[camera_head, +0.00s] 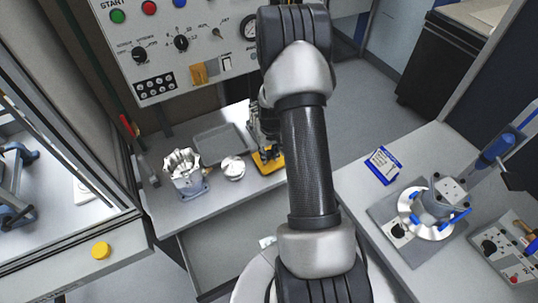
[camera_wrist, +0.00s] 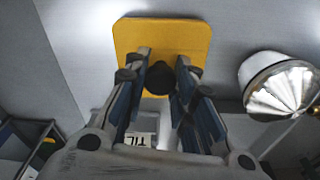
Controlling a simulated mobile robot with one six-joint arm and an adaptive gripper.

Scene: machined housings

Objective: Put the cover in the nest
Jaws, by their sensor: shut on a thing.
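A yellow plate with rounded corners (camera_wrist: 190,32), which looks like the cover, lies in front of my fingers in the wrist view. My gripper (camera_wrist: 160,75) is shut on a round black knob (camera_wrist: 160,80) at this plate. In the head view my gripper (camera_head: 264,128) points down at the plate (camera_head: 275,166) on the left bench, partly behind my arm. I cannot tell whether the plate touches the bench. Which thing is the nest is not clear; a grey tray (camera_head: 218,148) lies left of the plate.
A silver round part (camera_head: 233,169) and an open fluted housing (camera_head: 184,172) stand left of the plate; the round part also shows in the wrist view (camera_wrist: 270,70). A control panel (camera_head: 170,30) rises behind. A clamp fixture (camera_head: 440,205) and blue-white box (camera_head: 383,165) occupy the right bench.

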